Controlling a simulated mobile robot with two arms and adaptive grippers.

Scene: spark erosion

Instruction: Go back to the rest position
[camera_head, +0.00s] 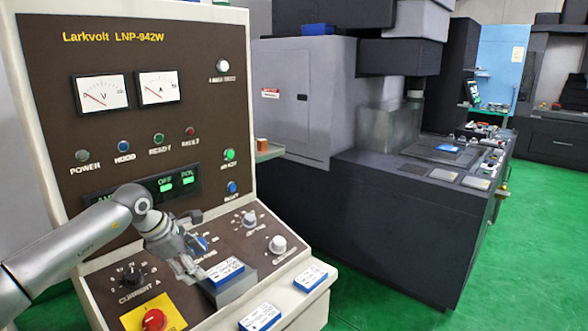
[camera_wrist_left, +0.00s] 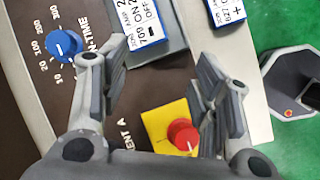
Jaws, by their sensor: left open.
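My left gripper (camera_head: 190,262) hangs over the lower sloping part of the brown control panel (camera_head: 120,150). In the left wrist view the left gripper (camera_wrist_left: 163,70) has its two fingers wide apart with nothing between them. A blue knob (camera_wrist_left: 66,44) marked ON-TIME is beyond the left finger, and a red knob (camera_wrist_left: 183,135) on a yellow plate is below, partly behind the right finger. The red knob also shows in the head view (camera_head: 153,319). My right gripper is in neither view.
A blue-and-white card (camera_head: 226,270) lies on a grey block beside the gripper. More cards (camera_head: 260,317) (camera_head: 310,278) lie on the cabinet's front ledge. A large dark machine (camera_head: 400,210) stands behind to the right. The green floor (camera_head: 535,240) at right is clear.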

